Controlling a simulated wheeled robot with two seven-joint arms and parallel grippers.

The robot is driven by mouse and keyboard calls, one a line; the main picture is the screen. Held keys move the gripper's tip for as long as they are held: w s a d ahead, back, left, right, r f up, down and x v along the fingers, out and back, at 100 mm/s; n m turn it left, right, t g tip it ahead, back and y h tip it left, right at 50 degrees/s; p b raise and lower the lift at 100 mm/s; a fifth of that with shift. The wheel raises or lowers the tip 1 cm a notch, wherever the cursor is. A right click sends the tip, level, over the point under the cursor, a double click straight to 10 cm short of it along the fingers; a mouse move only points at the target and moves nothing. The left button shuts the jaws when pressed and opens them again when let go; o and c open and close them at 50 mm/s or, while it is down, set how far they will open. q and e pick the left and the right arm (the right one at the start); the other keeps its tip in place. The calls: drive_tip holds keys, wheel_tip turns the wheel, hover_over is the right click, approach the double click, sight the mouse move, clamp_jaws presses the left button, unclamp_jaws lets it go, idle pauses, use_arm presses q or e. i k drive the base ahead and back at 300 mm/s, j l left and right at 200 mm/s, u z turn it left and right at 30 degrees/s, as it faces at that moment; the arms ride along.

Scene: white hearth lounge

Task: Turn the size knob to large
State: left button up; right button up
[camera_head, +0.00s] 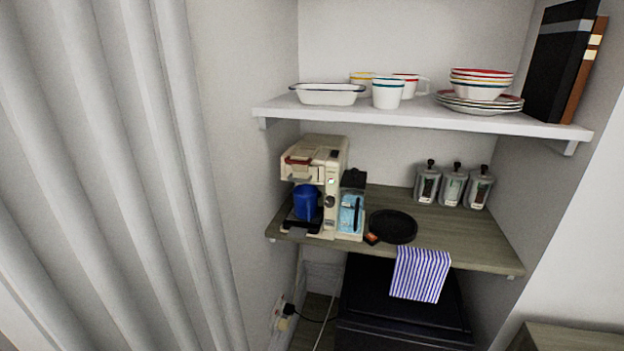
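A cream coffee machine (318,160) stands at the left end of the lower wooden shelf. A dark round knob (329,201) sits on its front panel, below a small lit spot. The knob is too small for me to read its setting or any label. A blue mug (306,203) stands under the machine's spout. A clear tank with blue water (351,213) is at the machine's right side. Neither of my grippers shows in this view.
A black round tray (391,227) and a striped cloth (420,274) lie right of the machine, the cloth hanging over the front edge. Several lidded jars (453,186) stand behind. An upper shelf (430,112) with dishes overhangs. A ribbed white curtain or panel (110,180) fills the left.

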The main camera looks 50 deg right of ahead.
sight(330, 202)
drive_tip(key=z, duration=1.5)
